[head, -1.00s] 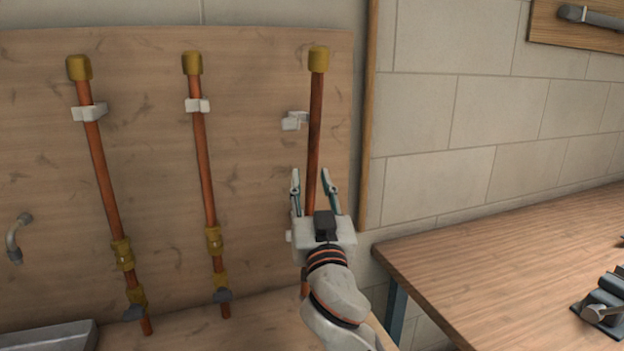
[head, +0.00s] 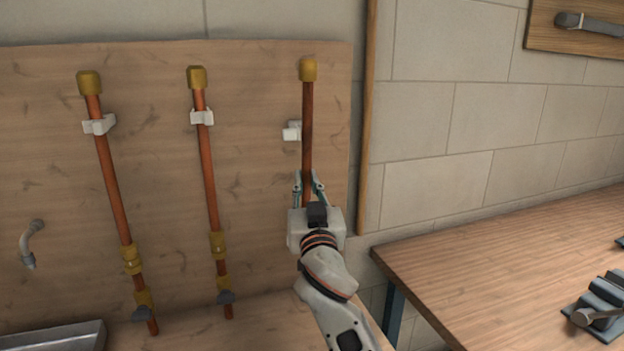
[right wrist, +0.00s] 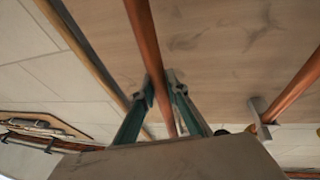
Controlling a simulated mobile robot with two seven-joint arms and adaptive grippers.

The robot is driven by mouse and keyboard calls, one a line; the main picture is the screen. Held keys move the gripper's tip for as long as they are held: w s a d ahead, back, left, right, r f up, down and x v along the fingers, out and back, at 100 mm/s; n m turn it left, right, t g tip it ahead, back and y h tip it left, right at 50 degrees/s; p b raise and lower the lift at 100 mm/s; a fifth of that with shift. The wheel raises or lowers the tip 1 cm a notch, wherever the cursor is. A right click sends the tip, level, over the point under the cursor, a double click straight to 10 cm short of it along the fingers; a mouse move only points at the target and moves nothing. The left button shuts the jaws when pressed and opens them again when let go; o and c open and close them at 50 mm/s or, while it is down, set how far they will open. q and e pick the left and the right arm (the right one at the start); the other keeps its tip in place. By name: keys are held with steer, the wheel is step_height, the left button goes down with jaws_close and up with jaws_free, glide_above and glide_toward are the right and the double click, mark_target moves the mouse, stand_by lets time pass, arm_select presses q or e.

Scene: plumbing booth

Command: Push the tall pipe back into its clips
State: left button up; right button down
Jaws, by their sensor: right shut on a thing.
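The tall pipe (head: 308,120) is copper with a brass cap, the rightmost of three on the wooden board. It stands nearly upright. Its white upper clip (head: 292,132) is just left of the pipe, and the pipe appears beside it, not seated in it. My right gripper (head: 309,183) is shut on the pipe below this clip. In the right wrist view the pipe (right wrist: 150,50) runs between the two fingers (right wrist: 163,95). The pipe's lower part is hidden behind my gripper and arm. My left gripper is not in view.
Two other copper pipes (head: 110,185) (head: 207,165) sit in white clips to the left. A tap (head: 33,240) and a sink edge (head: 60,338) are at the lower left. A wooden bench (head: 500,250) with a vise (head: 603,300) stands to the right.

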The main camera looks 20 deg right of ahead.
steer(key=shift+p+x, duration=0.75)
steer(key=shift+x, duration=0.35)
steer(key=shift+w+a+g+y, duration=0.2)
steer(key=shift+g+y, duration=0.1)
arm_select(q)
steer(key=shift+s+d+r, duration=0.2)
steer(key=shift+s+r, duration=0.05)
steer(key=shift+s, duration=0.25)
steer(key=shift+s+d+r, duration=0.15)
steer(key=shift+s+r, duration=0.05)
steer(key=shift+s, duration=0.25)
